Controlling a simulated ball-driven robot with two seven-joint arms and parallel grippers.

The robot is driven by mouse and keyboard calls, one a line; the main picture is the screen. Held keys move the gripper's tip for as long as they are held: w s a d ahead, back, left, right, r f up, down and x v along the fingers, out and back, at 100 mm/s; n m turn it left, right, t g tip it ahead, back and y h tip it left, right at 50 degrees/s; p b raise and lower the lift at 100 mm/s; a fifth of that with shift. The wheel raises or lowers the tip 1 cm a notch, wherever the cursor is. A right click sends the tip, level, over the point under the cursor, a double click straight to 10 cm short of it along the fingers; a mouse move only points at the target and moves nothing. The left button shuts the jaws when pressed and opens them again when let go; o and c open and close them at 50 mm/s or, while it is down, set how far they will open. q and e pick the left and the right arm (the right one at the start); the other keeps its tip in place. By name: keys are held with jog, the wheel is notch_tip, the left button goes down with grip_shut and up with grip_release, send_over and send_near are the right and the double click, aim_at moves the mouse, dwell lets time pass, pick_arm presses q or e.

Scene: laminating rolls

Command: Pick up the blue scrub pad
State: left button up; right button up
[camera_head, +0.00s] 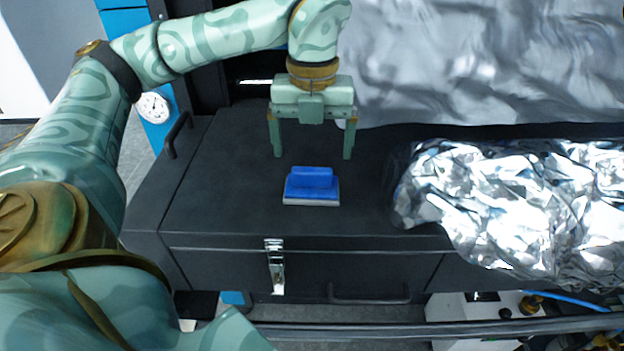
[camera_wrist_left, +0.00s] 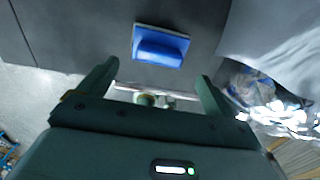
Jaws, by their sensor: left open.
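The blue scrub pad (camera_head: 311,186) has a raised blue grip and a pale grey underside. It lies flat on the black case (camera_head: 230,200), near the front edge above the metal latch. My left gripper (camera_head: 312,153) is open and empty, above and slightly behind the pad in the head view, with its fingers spread wider than the pad. In the left wrist view the pad (camera_wrist_left: 160,47) lies beyond the two fingertips (camera_wrist_left: 155,78), clear of both fingers. My right gripper is not in view.
Crumpled shiny foil (camera_head: 520,205) covers the case's right side. A grey sheet roll (camera_head: 480,60) lies behind it. A metal latch (camera_head: 276,268) and a black handle (camera_head: 370,297) are on the case front. Left of the pad the lid is clear.

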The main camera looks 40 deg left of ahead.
aim_at(312, 169)
pick_arm(q)
jog(key=shift+w+f, duration=0.1)
jog(key=shift+f, duration=0.8)
notch_tip(312, 169, down, 5)
jog(key=shift+a+r+p, duration=0.1)
jog(key=shift+r+p, duration=0.1)
jog(key=shift+p, duration=0.1)
jog(key=shift+f, duration=0.25)
jog(key=c, duration=0.7)
